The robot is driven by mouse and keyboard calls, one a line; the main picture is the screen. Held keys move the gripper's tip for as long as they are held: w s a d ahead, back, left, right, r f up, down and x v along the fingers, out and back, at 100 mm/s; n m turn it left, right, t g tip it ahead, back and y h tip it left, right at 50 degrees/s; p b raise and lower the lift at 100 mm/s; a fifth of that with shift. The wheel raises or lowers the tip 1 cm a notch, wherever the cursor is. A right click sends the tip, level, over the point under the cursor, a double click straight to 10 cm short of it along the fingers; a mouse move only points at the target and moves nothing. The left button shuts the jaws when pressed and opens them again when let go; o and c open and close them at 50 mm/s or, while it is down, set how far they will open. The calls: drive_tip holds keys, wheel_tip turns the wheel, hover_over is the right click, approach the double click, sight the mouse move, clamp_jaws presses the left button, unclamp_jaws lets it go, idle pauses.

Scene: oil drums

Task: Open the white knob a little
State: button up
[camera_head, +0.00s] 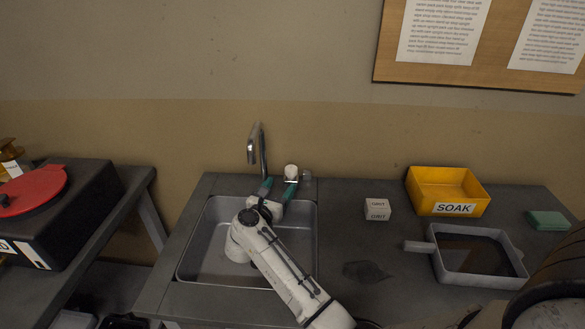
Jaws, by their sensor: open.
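The white knob (291,170) stands behind the sink, to the right of the chrome faucet (260,150). My gripper (279,184) reaches over the sink from the front, with its two green-tipped fingers apart and pointing toward the back. The right finger's tip is close to the knob's lower edge; I cannot tell whether it touches. The left finger lies to the left of the knob, near the faucet's base. My arm hides part of the sink basin (190,262).
On the counter to the right are a small white box (377,210), a yellow bin labelled SOAK (470,200), a grey tray (450,279) of dark liquid and a green sponge (547,220). A dark drum (550,305) is at bottom right. A black machine with a red lid (38,190) stands left.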

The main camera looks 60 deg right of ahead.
sight(289, 174)
drive_tip(key=d, duration=0.6)
drive_tip(key=d+p, duration=0.1)
drive_tip(key=d, duration=0.2)
drive_tip(key=shift+w+d, duration=0.3)
drive_tip(key=shift+w, duration=0.05)
drive_tip(key=shift+c, duration=0.4)
drive_tip(key=c, duration=0.9)
